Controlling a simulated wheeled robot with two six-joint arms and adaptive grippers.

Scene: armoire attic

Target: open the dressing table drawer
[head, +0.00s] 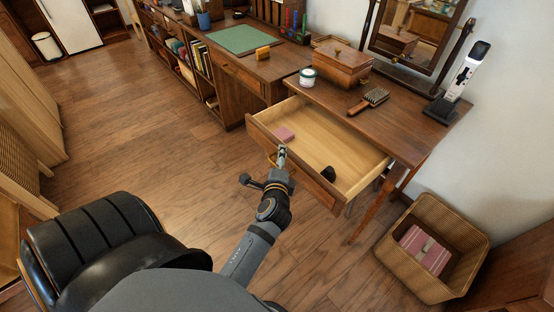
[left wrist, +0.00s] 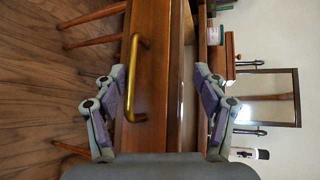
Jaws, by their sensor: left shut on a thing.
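The dressing table drawer (head: 340,150) is pulled well out and its inside shows. Its wooden front (left wrist: 160,90) carries a brass bar handle, seen in the left wrist view (left wrist: 132,80). My left gripper (head: 282,152) is at the drawer front beside the handle. A pink block (head: 284,134) and a small dark item (head: 328,172) lie in the drawer. My right gripper is not in view.
On the dressing table (head: 410,120) stand a wooden box (head: 342,65), a white-and-green jar (head: 307,77), a brush (head: 369,100) and a mirror (head: 418,35). A wicker basket (head: 432,240) stands on the floor at right. A black chair (head: 100,240) is at lower left. The floor at left is clear.

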